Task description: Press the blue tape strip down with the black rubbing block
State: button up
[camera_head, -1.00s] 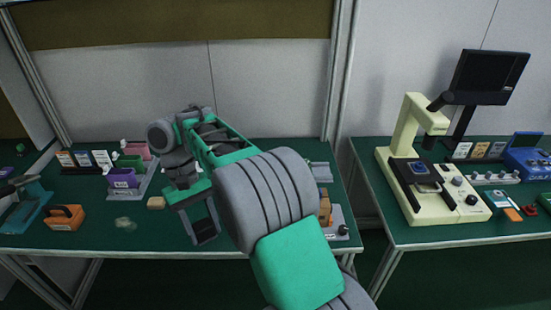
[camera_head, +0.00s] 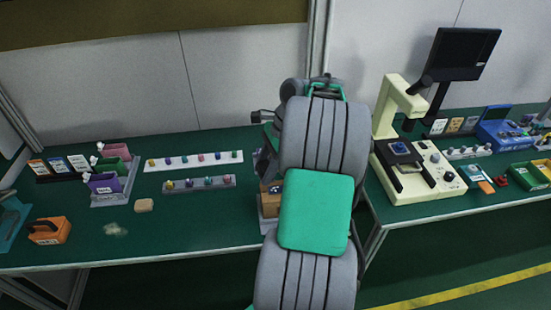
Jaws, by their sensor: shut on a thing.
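My gripper (camera_head: 265,163) is mostly hidden behind my own arm at the middle of the table. Only a dark edge of it shows on the arm's left side, near a brown box. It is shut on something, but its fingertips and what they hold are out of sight. I cannot make out the black rubbing block or the blue tape strip anywhere in view. The part of the table behind my arm is hidden.
The brown box (camera_head: 269,205) is partly covered by my arm. On the green table (camera_head: 190,225) are two racks with coloured knobs (camera_head: 195,160), coloured bins (camera_head: 108,186), an orange caddy (camera_head: 49,231) and a tan block (camera_head: 144,205). A cream microscope (camera_head: 395,110) stands right.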

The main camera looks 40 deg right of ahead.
aim_at(270, 190)
jog(key=d+m, duration=0.1)
jog(key=s+d+m, duration=0.1)
jog(key=d, duration=0.1)
jog(key=shift+s+r+m+t, duration=0.2)
jog(key=shift+m+t, duration=0.1)
jog(key=shift+t, duration=0.1)
jog(key=shift+w+a+f+b, duration=0.1)
jog(key=shift+f+b, duration=0.55)
jog(key=shift+f, duration=0.85)
jog(key=shift+a+f+b, duration=0.1)
jog(key=shift+f+b, duration=0.55)
jog(key=shift+f, duration=0.85)
jog(key=shift+f, duration=0.55)
notch_tip(270, 190, up, 7)
jog(key=p, duration=0.9)
